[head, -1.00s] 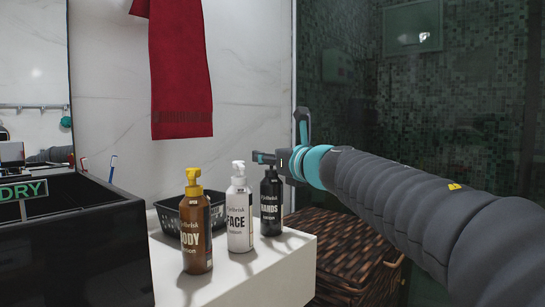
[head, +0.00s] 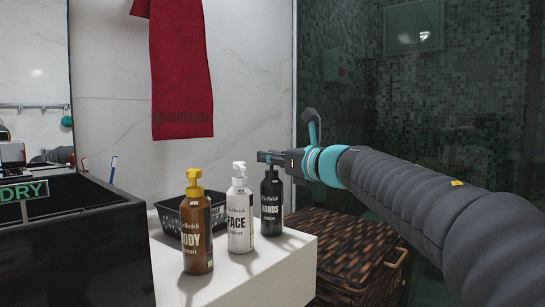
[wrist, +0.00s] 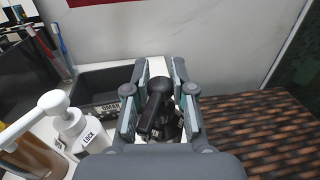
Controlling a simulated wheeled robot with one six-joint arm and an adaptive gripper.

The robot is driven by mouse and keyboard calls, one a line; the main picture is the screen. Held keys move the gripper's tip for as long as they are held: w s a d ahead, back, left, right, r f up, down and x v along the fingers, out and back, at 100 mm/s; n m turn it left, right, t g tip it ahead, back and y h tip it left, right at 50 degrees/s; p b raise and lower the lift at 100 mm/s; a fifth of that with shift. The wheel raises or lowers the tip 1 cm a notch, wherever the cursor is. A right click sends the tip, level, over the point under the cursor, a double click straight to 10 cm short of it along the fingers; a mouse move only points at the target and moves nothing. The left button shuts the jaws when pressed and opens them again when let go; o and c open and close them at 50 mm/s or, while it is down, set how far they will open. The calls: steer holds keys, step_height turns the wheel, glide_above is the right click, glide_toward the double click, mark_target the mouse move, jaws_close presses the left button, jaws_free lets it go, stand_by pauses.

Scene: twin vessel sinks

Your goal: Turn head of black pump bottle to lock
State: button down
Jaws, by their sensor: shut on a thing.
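The black pump bottle (head: 271,208), labelled HANDS, stands upright on the white counter near its right end. My gripper (head: 270,157) reaches in from the right at the height of its pump head. In the wrist view my gripper (wrist: 160,100) has a finger on each side of the black pump head (wrist: 155,108) and is shut on it. The spout points toward the lower left of that view. My fingers hide part of the head and the bottle body below it.
A white FACE bottle (head: 240,218) stands just left of the black one, and a brown BODY bottle (head: 196,235) with yellow pump further left. A black basket (head: 170,218) sits behind them. A wicker hamper (head: 350,255) stands right of the counter (head: 245,275).

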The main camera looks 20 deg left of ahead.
steer(key=n+g+y+p, duration=0.1)
steer(key=g, duration=0.1)
steer(key=n+g+p, duration=0.1)
steer(key=n+g, duration=0.1)
steer(key=g, duration=0.1)
steer(key=shift+w+r+n+y, duration=0.1)
steer(key=shift+w+n+y, duration=0.05)
steer(key=shift+n+y, duration=0.2)
steer(key=n+g+p, duration=0.1)
steer(key=g, duration=0.2)
steer(key=n+g+p, duration=0.2)
steer(key=g, duration=0.1)
steer(key=shift+r+n, duration=0.15)
steer(key=shift+n, duration=0.1)
steer(key=n+g+h+p, duration=0.1)
steer(key=n+g+p, duration=0.2)
steer(key=g+p, duration=0.1)
steer(key=shift+g, duration=0.6)
steer(key=shift+f+n+g+h+p, duration=0.2)
steer(key=shift+n+g+h+p, duration=0.65)
steer(key=shift+n+g+p, duration=0.4)
steer(key=shift+n+g+h+p, duration=0.45)
steer(key=shift+n+g+h, duration=0.4)
steer(key=shift+g, duration=0.3)
steer(key=c, duration=0.9)
jaws_free()
steer(key=shift+c, duration=0.2)
